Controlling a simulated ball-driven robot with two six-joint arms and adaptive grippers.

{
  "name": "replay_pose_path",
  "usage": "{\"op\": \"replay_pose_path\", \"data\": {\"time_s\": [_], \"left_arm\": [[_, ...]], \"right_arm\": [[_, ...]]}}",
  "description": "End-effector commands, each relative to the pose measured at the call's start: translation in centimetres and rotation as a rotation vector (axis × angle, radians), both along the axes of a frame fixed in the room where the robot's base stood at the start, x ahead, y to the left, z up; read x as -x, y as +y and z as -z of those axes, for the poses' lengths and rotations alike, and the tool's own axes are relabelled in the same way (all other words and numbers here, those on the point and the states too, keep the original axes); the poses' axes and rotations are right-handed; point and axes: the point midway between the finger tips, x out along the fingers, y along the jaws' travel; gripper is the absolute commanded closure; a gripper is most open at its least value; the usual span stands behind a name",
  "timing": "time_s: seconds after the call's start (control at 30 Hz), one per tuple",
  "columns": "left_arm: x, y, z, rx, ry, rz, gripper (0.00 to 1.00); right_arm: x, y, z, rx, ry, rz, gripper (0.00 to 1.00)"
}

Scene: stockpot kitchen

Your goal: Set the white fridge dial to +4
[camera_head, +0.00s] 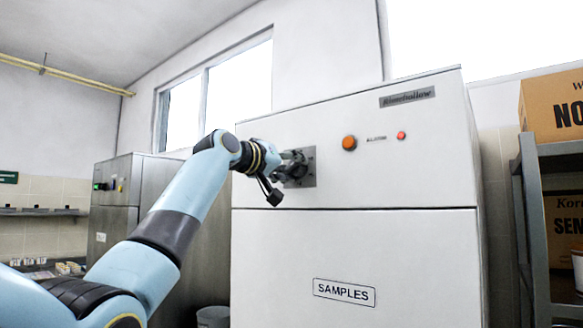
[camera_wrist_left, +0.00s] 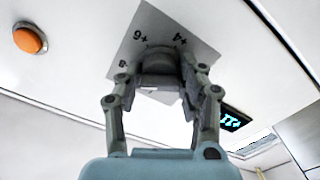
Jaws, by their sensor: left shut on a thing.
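The white fridge (camera_head: 355,260) stands in the middle of the head view, with a "SAMPLES" label on its lower door. A square grey dial plate (camera_head: 309,160) sits on its upper panel, mostly behind my left gripper (camera_head: 292,166). In the left wrist view, the plate (camera_wrist_left: 190,42) shows rotated markings that read like +6 and +4, plus one partly covered. My left gripper (camera_wrist_left: 163,72) is shut around the dark grey dial knob (camera_wrist_left: 160,58). The fingers cover much of the knob, and I cannot tell where its pointer is. My right gripper is not in view.
An orange button (camera_head: 349,143) and a smaller red one (camera_head: 401,135) sit right of the dial. The wrist view shows a lit cyan display (camera_wrist_left: 232,119), its reading unclear. A steel cabinet (camera_head: 115,215) stands left; a shelf with boxes (camera_head: 551,110) stands right.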

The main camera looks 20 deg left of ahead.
Motion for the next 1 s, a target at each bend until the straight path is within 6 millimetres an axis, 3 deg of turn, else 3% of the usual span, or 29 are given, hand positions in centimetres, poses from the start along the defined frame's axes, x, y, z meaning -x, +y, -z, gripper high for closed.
{"op": "replay_pose_path", "data": {"time_s": [0.47,1.0], "left_arm": [[0.0,0.0,0.2,-0.1,-0.036,-0.001,0.94],[0.0,0.0,0.2,-0.549,-0.198,-0.001,0.94]], "right_arm": [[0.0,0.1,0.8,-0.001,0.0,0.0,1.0],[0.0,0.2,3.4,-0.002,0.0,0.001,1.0]]}}
